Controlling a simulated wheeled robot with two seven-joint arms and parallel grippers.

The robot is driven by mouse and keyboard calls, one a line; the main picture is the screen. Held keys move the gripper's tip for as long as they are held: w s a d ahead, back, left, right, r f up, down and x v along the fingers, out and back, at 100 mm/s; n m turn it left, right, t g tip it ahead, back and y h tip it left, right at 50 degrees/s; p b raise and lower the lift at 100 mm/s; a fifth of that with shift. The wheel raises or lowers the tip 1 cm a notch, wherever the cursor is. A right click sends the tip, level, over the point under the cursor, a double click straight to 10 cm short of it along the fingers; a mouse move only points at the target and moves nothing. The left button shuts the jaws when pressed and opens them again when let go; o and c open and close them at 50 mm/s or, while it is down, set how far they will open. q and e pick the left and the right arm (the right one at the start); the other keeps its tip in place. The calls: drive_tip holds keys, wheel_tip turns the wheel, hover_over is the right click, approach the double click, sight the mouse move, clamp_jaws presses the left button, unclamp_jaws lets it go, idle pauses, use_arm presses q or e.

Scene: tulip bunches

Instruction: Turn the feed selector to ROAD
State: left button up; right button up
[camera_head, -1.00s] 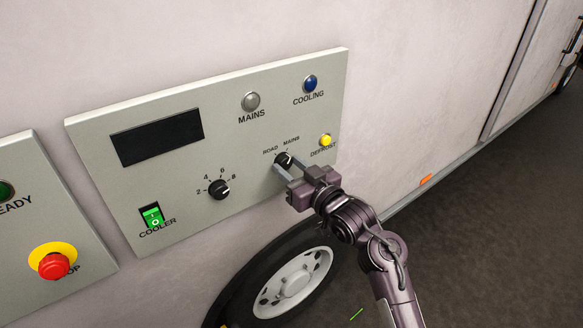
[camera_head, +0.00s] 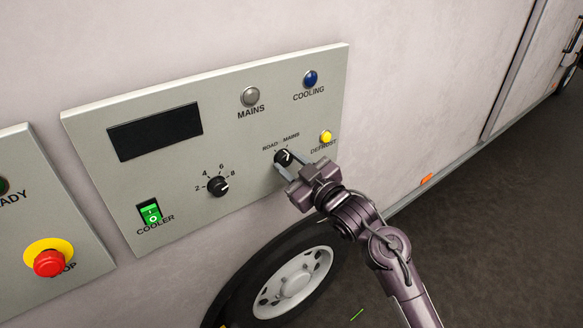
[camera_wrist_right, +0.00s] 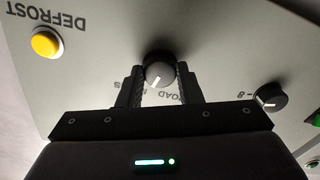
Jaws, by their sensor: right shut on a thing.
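The feed selector (camera_head: 283,156) is a small black knob with a white pointer mark, below the ROAD and MAINS labels on the grey panel. My right gripper (camera_head: 288,163) is shut on the knob, with one finger on each side. In the right wrist view the selector knob (camera_wrist_right: 158,70) sits between the dark fingertips (camera_wrist_right: 159,80). The view is upside down there; the pointer mark faces down and slightly left, to the MAINS side of straight. The fingers partly hide both labels. My left gripper is not in view.
A yellow DEFROST button (camera_head: 326,137) is close to the right of the selector. A numbered black dial (camera_head: 217,186) and a green COOLER switch (camera_head: 150,212) are to the left. A red stop button (camera_head: 50,263) is on another panel. A wheel (camera_head: 295,283) lies below.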

drive_tip(key=n+b, duration=0.2)
drive_tip(key=n, duration=0.2)
drive_tip(key=shift+f+n, duration=0.1)
drive_tip(key=shift+n, duration=0.2)
drive_tip(key=shift+n+b, duration=1.4)
drive_tip(key=shift+n, duration=1.1)
drive_tip(key=o, duration=1)
drive_tip(key=b+v, duration=0.1)
drive_tip(key=v, duration=0.6)
drive_tip(key=shift+s+d+b, duration=0.25)
drive_tip(key=shift+s+b, duration=0.05)
